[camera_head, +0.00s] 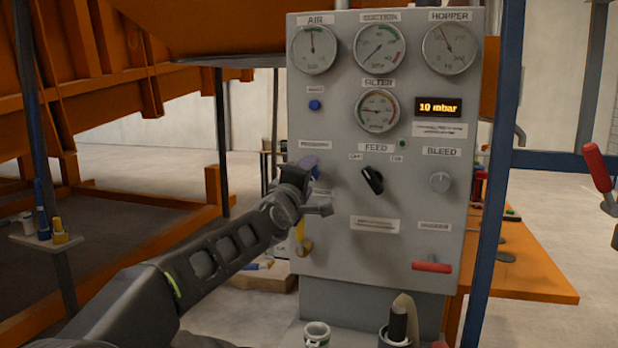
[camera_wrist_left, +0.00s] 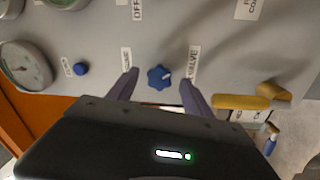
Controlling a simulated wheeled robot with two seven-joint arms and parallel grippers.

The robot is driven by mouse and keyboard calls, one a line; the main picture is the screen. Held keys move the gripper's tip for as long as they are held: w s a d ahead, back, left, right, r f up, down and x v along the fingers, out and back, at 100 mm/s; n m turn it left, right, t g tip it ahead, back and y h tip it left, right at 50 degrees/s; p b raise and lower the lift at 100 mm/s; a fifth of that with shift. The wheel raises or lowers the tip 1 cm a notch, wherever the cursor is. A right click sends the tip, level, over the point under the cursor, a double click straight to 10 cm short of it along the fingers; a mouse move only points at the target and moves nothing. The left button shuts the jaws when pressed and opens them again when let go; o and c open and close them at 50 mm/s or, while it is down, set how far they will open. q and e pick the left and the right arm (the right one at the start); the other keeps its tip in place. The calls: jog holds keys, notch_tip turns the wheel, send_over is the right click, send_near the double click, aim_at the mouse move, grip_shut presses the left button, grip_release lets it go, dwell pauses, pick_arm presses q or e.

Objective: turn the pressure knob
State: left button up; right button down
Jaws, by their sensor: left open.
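The grey control panel (camera_head: 335,230) stands upright in front of me. The blue pressure knob (camera_wrist_left: 159,77) shows in the left wrist view, between two labels on the panel. My left gripper (camera_wrist_left: 159,80) is open, with one finger on each side of the knob; I cannot tell whether either finger touches it. In the head view the left gripper (camera_head: 308,163) is at the panel's left side, below the pressure label, and largely hides the knob. The display (camera_head: 438,107) reads 10 mbar. My right gripper is not in view.
Several round gauges (camera_head: 377,111) sit on the panel. A black feed switch (camera_head: 372,180), a bleed knob (camera_head: 440,182) and a red handle (camera_head: 431,267) are to the right. A yellow lever (camera_wrist_left: 242,102) is close to the right finger. A blue button (camera_wrist_left: 81,69) is left.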

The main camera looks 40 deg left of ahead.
pick_arm(q)
jog(key=v, duration=0.7)
jog(key=shift+f, duration=0.1)
dwell(0.4)
